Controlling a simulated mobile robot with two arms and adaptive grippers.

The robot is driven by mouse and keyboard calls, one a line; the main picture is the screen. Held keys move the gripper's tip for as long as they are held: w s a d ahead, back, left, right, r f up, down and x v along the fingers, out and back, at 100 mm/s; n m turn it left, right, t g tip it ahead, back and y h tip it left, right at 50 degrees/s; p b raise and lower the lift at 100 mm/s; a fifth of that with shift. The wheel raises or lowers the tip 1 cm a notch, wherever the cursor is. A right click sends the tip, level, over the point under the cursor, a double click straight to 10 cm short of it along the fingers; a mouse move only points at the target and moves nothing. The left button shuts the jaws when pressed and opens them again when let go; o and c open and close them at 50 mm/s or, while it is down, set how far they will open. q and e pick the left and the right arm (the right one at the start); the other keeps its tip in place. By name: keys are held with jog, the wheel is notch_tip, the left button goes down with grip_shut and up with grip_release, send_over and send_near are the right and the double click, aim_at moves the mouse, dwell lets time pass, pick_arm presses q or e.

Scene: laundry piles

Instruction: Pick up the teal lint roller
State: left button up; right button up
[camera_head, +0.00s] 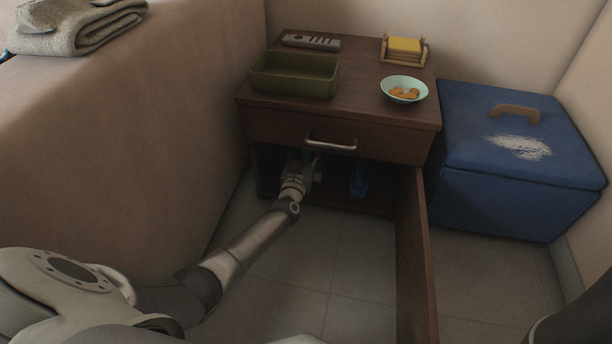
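A small green-teal thing (309,156), possibly the teal lint roller, shows dimly in the dark lower compartment of the nightstand, just under the drawer. My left gripper (304,165) reaches into the compartment opening at this thing and partly hides it. Shadow and the gripper's small size keep me from telling whether its fingers are open or shut on it. My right gripper is out of view; only a dark part of that arm shows at the lower right corner.
The brown nightstand (362,68) holds a green tray (293,84), a remote (311,42), a bowl (404,97) and a yellow-topped holder (404,47). Its door (413,262) stands open to the right. A blue object (359,182) sits inside. A blue box (519,160) stands right; a bed (130,140) left.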

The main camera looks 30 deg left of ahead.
pick_arm(q)
jog(key=shift+w, duration=0.1)
grip_shut()
dwell(0.3)
jog(key=shift+r, duration=0.2)
